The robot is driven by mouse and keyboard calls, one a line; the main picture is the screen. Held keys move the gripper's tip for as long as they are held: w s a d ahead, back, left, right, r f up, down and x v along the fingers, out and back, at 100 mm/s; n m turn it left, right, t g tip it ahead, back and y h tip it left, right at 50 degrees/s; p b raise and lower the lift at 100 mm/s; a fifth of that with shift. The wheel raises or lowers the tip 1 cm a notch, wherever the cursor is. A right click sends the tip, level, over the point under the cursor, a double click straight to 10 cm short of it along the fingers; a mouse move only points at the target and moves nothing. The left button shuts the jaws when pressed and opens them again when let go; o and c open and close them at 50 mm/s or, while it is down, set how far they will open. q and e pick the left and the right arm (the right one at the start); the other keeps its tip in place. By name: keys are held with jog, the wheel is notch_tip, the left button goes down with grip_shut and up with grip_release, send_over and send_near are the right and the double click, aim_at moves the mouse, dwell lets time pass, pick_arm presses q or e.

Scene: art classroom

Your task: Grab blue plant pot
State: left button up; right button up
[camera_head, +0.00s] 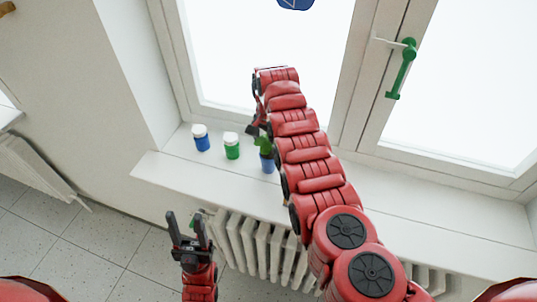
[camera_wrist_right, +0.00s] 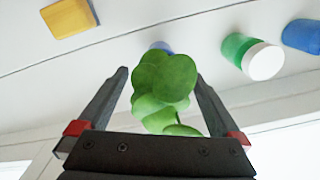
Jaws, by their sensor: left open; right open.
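The blue plant pot (camera_head: 267,164) stands upright on the white windowsill, with a green plant (camera_head: 265,145) in it. In the right wrist view the plant (camera_wrist_right: 163,80) fills the space between the fingers of my right gripper (camera_wrist_right: 161,74). There, only a bit of the blue pot (camera_wrist_right: 161,47) shows beyond the leaves. My right gripper (camera_head: 253,130) is open, close to the plant on its window side, partly hidden by my arm in the head view. My left gripper (camera_head: 187,224) is open and empty, low in front of the sill.
A green jar (camera_head: 232,146) and a blue jar (camera_head: 201,139) with white lids stand left of the pot on the windowsill (camera_head: 178,177). The window is behind and a radiator (camera_head: 255,245) below. A yellow object (camera_wrist_right: 68,18) shows in the wrist view.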

jog(key=shift+w+f, duration=0.1)
jog(key=shift+f, duration=0.55)
grip_shut()
